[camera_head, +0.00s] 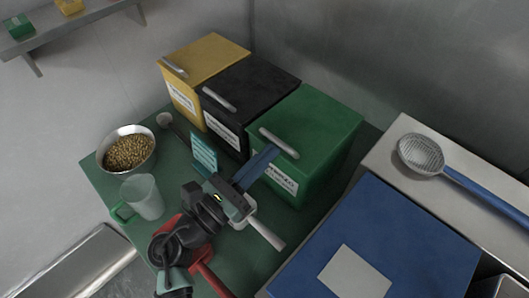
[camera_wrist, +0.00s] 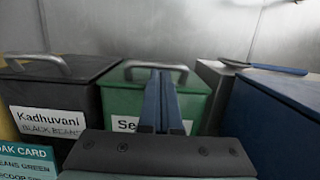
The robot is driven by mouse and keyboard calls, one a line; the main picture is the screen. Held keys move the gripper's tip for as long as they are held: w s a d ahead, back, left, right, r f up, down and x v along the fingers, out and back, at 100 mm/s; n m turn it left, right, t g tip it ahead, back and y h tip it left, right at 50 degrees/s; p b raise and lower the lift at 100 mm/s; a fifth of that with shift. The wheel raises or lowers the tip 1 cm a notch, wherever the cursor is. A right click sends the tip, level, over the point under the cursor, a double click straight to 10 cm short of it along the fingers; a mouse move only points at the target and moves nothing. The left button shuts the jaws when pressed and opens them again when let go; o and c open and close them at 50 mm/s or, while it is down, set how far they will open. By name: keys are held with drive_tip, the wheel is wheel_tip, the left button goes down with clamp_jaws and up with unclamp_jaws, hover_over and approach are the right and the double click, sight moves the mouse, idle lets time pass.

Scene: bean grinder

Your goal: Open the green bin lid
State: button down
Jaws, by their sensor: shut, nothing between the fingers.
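The green bin (camera_head: 318,133) stands on the green mat, at the right end of a row of three bins. Its lid is down, with a silver bar handle (camera_head: 279,143) on top near the front edge. In the wrist view the green bin (camera_wrist: 117,103) is straight ahead, its handle (camera_wrist: 184,72) behind my fingers and its label partly hidden. My gripper (camera_head: 270,152) is shut and empty, its blue fingers at the front edge of the green bin, just below the handle. I cannot tell whether the fingertips touch the handle. The fingers also show in the wrist view (camera_wrist: 159,85).
A black bin (camera_head: 250,85) and a yellow bin (camera_head: 208,58) stand left of the green one. A bowl of beans (camera_head: 128,151), a clear mug (camera_head: 143,195) and a teal card (camera_head: 203,152) are nearby. A blue box (camera_head: 400,225) and strainer (camera_head: 423,154) lie right.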

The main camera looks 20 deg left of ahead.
drive_tip(key=shift+r+g+p, duration=0.3)
drive_tip(key=shift+r+p, duration=0.4)
drive_tip(key=shift+p, duration=0.25)
